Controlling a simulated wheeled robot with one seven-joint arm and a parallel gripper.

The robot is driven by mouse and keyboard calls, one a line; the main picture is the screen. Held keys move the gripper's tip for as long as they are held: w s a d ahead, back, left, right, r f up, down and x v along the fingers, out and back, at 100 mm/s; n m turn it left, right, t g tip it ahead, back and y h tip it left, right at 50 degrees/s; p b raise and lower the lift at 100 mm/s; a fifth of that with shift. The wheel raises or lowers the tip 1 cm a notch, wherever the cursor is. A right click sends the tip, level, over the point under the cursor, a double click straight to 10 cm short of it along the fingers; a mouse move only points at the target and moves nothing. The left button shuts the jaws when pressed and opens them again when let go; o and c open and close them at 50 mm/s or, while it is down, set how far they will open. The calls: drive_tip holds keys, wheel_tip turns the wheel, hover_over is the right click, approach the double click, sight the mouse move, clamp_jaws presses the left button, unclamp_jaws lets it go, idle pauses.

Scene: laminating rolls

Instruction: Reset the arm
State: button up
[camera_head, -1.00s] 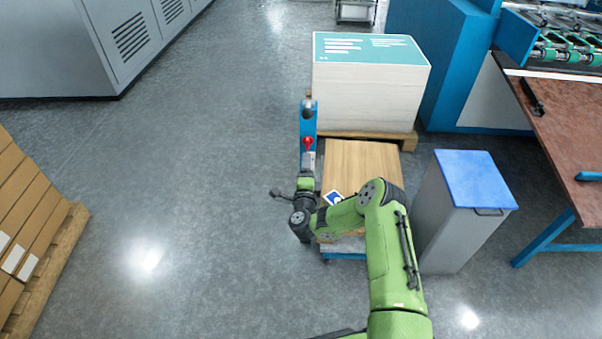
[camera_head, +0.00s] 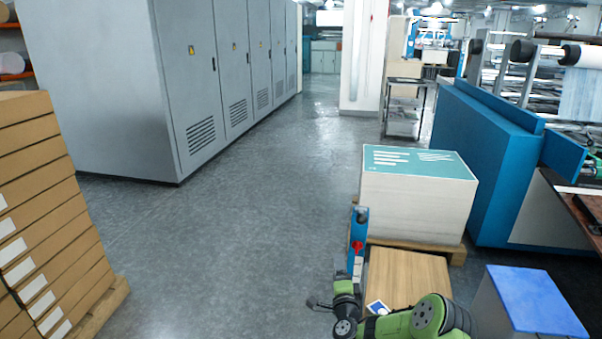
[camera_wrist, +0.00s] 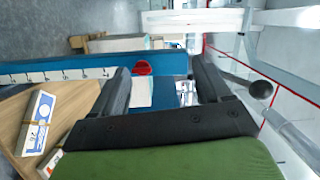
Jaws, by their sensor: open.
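My green arm reaches in at the bottom right of the head view, its lower part cut off by the frame edge. My gripper shows in the wrist view (camera_wrist: 160,88) with its two black fingers spread apart and nothing held between them. Beyond the fingers is a blue post (camera_wrist: 60,70) with a red knob (camera_wrist: 143,67) and a ruler-like scale. In the head view the same blue post (camera_head: 358,225) stands upright just beyond my wrist. I cannot tell how close the fingers are to it.
A wooden-topped stack (camera_head: 410,275) with a small label lies beside my arm. A pale stack with a green top (camera_head: 418,200) is behind it. A blue-lidded grey bin (camera_head: 540,300) stands right. Stacked cartons (camera_head: 45,220) are left, grey cabinets (camera_head: 195,80) behind. The middle floor is clear.

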drive_tip(key=s+a+r+n+g+y, duration=0.2)
drive_tip(key=a+r+n+y, duration=0.4)
drive_tip(key=a+r+n, duration=0.25)
drive_tip(key=s+a+r+n+g, duration=0.2)
drive_tip(key=s+r+n+g, duration=0.2)
drive_tip(key=s+r+n, duration=0.4)
drive_tip(key=s+d+r+g+h, duration=0.1)
drive_tip(key=s+d+g+h, duration=0.15)
drive_tip(key=s, duration=0.95)
drive_tip(key=s+d+r+g+h, duration=0.15)
drive_tip(key=s+d, duration=0.25)
drive_tip(key=s, duration=0.9)
drive_tip(key=s+d+r+g+h, duration=0.15)
drive_tip(key=s+d, duration=0.25)
drive_tip(key=s, duration=0.8)
wheel_tip(320, 180, up, 15)
drive_tip(key=p, duration=1.5)
drive_tip(key=shift+w+a+n+g+y, duration=0.15)
drive_tip(key=shift+w+n+g+y, duration=0.2)
drive_tip(key=shift+g, duration=0.1)
